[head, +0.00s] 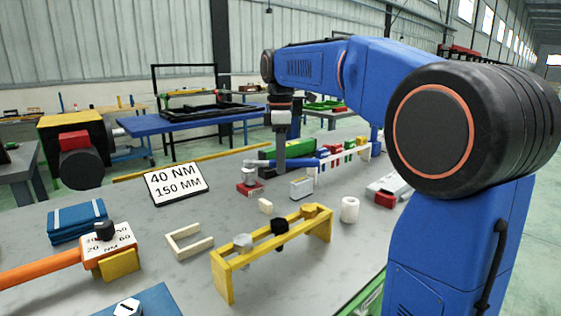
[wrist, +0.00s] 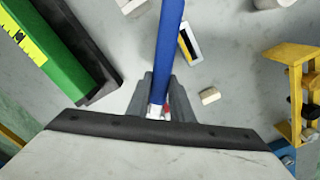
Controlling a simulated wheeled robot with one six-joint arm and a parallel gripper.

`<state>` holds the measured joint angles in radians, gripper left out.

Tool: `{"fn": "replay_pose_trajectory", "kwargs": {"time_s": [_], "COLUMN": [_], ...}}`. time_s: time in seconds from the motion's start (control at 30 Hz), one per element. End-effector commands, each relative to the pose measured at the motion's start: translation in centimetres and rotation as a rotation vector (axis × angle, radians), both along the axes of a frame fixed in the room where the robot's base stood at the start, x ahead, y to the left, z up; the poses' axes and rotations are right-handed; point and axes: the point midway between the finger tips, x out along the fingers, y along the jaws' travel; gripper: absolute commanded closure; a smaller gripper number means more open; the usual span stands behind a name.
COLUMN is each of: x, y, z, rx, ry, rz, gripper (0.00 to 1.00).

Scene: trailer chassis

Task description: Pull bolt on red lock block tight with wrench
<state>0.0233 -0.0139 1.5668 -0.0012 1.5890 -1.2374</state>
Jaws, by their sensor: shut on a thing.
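A red lock block (head: 250,188) sits on the grey table in the head view, with a pale bolt-like piece (head: 249,175) upright on top. My gripper (head: 281,166) points down just right of and behind the block. It is shut on a blue-handled tool (head: 303,163), seemingly the wrench, whose handle extends right. In the wrist view the blue handle (wrist: 169,40) runs upward from between the fingers of my gripper (wrist: 158,100). A small white and red part shows at the fingers. The tool's far end is hidden, so I cannot tell whether it touches the bolt.
A sign (head: 177,183) reads 40 NM, 150 MM. A silver block (head: 301,188), a cream block (head: 265,206), a yellow stand (head: 270,248) and a white cylinder (head: 349,210) stand nearby. A green box (wrist: 55,55) lies beside the gripper. An orange handle (head: 40,268) lies front left.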

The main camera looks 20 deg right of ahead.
Motion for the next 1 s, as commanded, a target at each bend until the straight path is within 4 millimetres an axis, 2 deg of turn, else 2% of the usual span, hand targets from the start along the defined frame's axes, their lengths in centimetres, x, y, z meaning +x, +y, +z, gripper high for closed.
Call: {"fn": "replay_pose_trajectory", "kwargs": {"time_s": [1.0], "x": [0.0], "y": [0.0], "z": [-1.1], "rx": [0.000], "ry": [-0.001], "rz": [0.000], "gripper": [1.00]}}
